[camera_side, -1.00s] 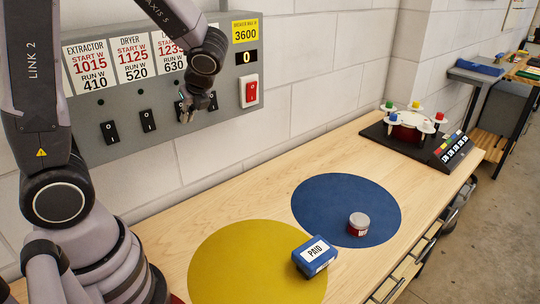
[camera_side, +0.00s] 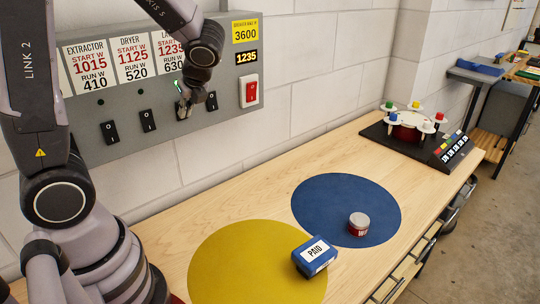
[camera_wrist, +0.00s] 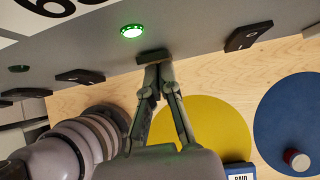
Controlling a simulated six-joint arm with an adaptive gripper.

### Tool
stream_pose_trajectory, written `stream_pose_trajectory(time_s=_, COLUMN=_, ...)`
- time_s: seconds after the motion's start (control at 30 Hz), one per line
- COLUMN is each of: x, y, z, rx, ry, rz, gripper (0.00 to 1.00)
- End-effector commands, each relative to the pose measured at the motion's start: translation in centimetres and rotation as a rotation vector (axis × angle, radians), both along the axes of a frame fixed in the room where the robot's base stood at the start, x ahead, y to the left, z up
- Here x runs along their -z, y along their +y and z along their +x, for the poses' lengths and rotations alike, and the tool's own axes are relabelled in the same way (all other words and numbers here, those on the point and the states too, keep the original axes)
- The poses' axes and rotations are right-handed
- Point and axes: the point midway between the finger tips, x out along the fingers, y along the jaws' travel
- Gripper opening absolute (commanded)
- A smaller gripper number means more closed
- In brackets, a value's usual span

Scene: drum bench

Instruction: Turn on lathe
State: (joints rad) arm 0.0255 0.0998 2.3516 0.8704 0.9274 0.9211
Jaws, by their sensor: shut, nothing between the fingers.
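The grey switch panel (camera_side: 100,130) is on the wall. The lathe label (camera_side: 166,50), partly hidden by my arm, reads 1235 start and 630 run. Its lamp shows green beside my gripper, and glows bright green in the wrist view (camera_wrist: 132,31). My gripper (camera_side: 183,112) is shut and empty, with its fingertips at the lathe switch. In the wrist view the closed fingertips (camera_wrist: 152,68) meet the lathe switch (camera_wrist: 152,56), mostly hidden at its lower edge. The display (camera_side: 246,57) reads 1235.
The extractor switch (camera_side: 110,132) and dryer switch (camera_side: 148,121) sit to the left. Another dark switch (camera_side: 211,101) and the red breaker switch (camera_side: 249,92) sit to the right. A blue PAID box (camera_side: 313,256) and a small tin (camera_side: 358,223) stand on the bench below.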

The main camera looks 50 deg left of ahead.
Motion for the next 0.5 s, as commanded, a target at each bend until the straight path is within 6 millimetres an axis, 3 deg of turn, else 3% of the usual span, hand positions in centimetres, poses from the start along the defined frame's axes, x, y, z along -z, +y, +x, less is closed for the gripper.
stream_pose_trajectory(time_s=0.33, x=-0.4, y=0.2, z=0.0, rx=-0.001, ry=-0.001, rz=0.012, gripper=0.0)
stream_pose_trajectory(time_s=0.5, x=-0.2, y=-1.3, z=0.1, rx=0.004, ry=-0.001, rz=0.009, gripper=0.0)
